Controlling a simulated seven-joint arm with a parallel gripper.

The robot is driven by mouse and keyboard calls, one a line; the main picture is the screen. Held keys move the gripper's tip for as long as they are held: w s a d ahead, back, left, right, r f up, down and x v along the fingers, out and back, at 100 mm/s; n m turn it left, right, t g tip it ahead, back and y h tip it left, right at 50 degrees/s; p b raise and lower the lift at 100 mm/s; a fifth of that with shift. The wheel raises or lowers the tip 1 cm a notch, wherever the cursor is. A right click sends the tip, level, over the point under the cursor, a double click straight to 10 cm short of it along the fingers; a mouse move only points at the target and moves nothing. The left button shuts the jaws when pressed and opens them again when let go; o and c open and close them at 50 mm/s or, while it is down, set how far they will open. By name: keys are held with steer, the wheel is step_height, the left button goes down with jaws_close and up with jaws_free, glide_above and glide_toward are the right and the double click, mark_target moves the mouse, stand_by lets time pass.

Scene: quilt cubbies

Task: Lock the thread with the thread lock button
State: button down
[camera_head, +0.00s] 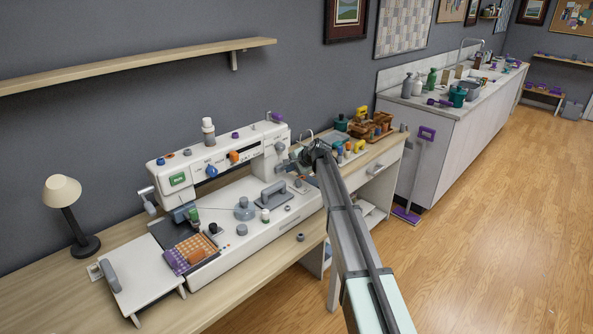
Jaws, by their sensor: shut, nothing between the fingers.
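A white sewing machine (222,160) stands on the wooden table in the head view. Its front carries a green lit panel (178,180), a blue dial (211,171) and an orange knob (234,157). Small blue and purple buttons sit on its top. I cannot tell which control is the thread lock button. A white and grey thread spool (208,131) stands on top. My gripper (286,166) is shut and empty, at the right end of the machine. Its fingertips are small here, and I cannot tell whether they touch the machine.
Orange and purple patchwork (190,254) lies by the needle area. A grey handle (273,194) and several knobs sit on the machine's base. A lamp (68,215) stands at left. A tray of colourful items sits behind my arm. A shelf (140,66) hangs above.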

mark_target(285, 178)
steer(key=shift+w+a, duration=0.3)
steer(key=shift+w+a+r, duration=0.1)
steer(key=shift+w+a, duration=0.9)
stand_by(0.4)
steer(key=s+d, duration=0.3)
steer(key=shift+s+d, duration=0.3)
steer(key=shift+s, duration=0.1)
steer(key=v, duration=1)
steer(key=shift+d, duration=0.2)
